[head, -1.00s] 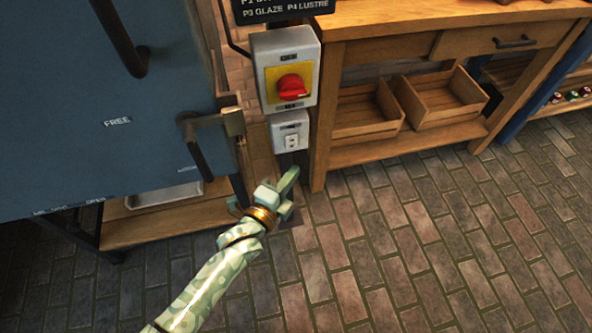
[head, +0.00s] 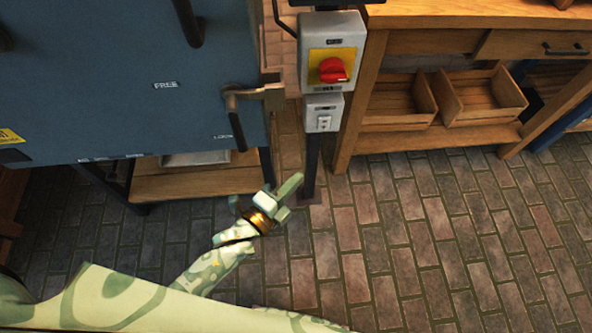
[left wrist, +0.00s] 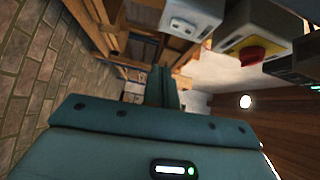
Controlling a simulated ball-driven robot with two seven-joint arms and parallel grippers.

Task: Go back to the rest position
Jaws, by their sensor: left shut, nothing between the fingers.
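My left gripper (head: 287,199) is shut and empty. In the head view it hangs in the air over the brick floor, in front of the post under the switch boxes. In the left wrist view its two fingers (left wrist: 162,86) are together with nothing between them. A pale patterned part of my own arm crosses the lower left of the head view. My right gripper is in neither view.
A blue cabinet door (head: 120,80) with a handle (head: 236,110) stands at the left. A red rotary switch (head: 333,70) and a small grey box (head: 323,113) are on the post. A wooden bench (head: 430,145) with crates stands at the right. The floor (head: 440,240) is clear.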

